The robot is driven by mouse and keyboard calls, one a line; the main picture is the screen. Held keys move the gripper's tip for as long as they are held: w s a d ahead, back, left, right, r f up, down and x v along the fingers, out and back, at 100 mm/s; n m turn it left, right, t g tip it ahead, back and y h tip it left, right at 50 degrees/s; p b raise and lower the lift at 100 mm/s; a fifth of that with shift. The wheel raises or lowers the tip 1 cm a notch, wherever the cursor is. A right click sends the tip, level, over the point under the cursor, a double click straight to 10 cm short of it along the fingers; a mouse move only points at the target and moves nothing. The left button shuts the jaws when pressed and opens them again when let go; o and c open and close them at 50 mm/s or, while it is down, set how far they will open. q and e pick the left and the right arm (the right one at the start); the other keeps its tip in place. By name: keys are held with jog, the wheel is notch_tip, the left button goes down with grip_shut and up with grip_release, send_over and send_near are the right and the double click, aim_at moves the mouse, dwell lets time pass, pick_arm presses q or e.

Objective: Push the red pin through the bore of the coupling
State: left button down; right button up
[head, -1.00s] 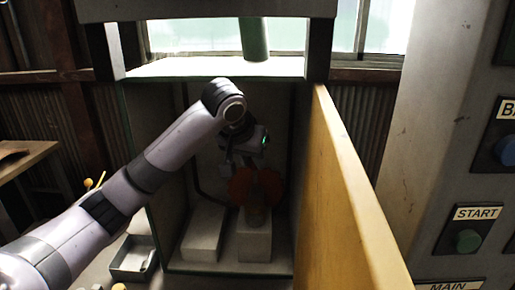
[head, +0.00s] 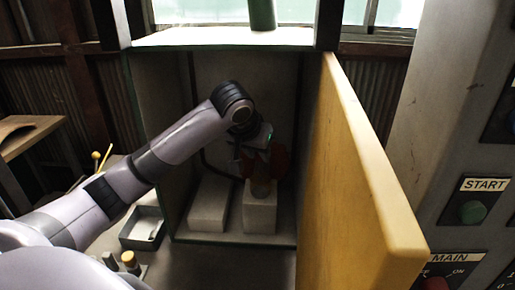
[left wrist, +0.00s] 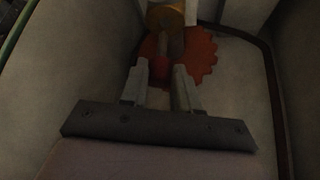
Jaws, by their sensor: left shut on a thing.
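My left gripper (head: 256,158) is inside the open cabinet, low in front of the red gear-shaped wheel (head: 281,162). In the left wrist view its two fingers (left wrist: 158,78) are shut on the small red pin (left wrist: 160,67), whose end shows between the fingertips. A brass-coloured round part (left wrist: 166,16), apparently the coupling, lies just beyond, with a dull shaft (left wrist: 175,45) near it. It also shows in the head view (head: 261,188), on a pale block. The bore is too dark to make out, and I cannot tell whether the pin touches it. My right gripper is not in view.
The yellow door (head: 355,170) stands open close on the right of the cabinet. A second pale block (head: 211,204) stands left of the coupling's block (head: 260,213). A grey tray (head: 143,228) sits outside at the left. A control panel (head: 470,215) is at the far right.

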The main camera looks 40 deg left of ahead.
pick_arm(q)
jog(key=shift+f+b, duration=0.45)
jog(key=shift+f, duration=2.3)
dwell(2.3)
jog(key=c, duration=1.1)
grip_release()
jog(key=o, duration=0.6)
jog(key=v, duration=0.7)
jog(key=shift+s, duration=0.1)
